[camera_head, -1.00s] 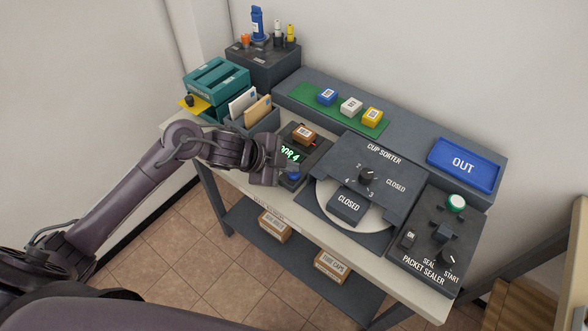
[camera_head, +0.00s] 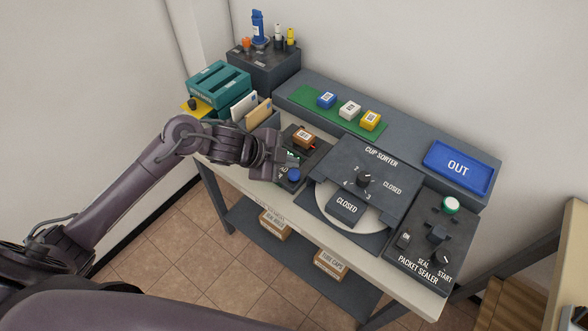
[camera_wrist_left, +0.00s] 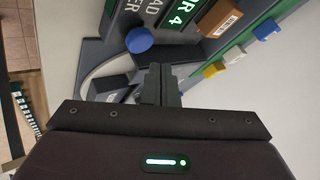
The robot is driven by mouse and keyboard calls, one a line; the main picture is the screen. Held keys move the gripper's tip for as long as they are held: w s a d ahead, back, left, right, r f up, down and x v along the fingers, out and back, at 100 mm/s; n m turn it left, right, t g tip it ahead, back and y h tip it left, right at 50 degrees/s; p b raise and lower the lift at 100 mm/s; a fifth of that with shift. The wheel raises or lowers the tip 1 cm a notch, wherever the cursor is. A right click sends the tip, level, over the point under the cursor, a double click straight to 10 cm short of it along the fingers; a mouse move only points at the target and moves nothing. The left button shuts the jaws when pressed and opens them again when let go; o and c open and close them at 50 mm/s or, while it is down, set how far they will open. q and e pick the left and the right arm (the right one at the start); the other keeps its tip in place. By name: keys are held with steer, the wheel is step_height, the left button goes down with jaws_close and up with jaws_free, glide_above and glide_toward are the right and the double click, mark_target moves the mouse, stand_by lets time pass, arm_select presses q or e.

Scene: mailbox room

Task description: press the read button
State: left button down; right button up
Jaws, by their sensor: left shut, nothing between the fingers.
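The reader is a dark device (camera_head: 290,185) with a round blue button (camera_head: 294,175) near its front edge. In the left wrist view the blue button (camera_wrist_left: 139,40) lies beside the printed label, and the green display (camera_wrist_left: 182,12) shows "R 4". A brown block with a white label (camera_head: 304,138) sits on the reader's far end. My left gripper (camera_head: 291,161) is shut and empty above the reader, just behind the button, hiding most of the display. In the left wrist view its closed fingers (camera_wrist_left: 159,84) appear below the button, apart from it in the picture. My right gripper is out of view.
The cup sorter (camera_head: 383,170) stands right of the reader, and the packet sealer (camera_head: 420,250) further right. An envelope holder (camera_head: 262,125) and teal drawers (camera_head: 218,82) are to the left. Blue, white and yellow blocks lie on a green mat (camera_head: 300,97) behind. A blue OUT tray (camera_head: 460,166) is at right.

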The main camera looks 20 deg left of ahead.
mark_target(290, 174)
arm_select(q)
step_height(290, 174, up, 4)
steer(key=p, duration=0.3)
stand_by(0.7)
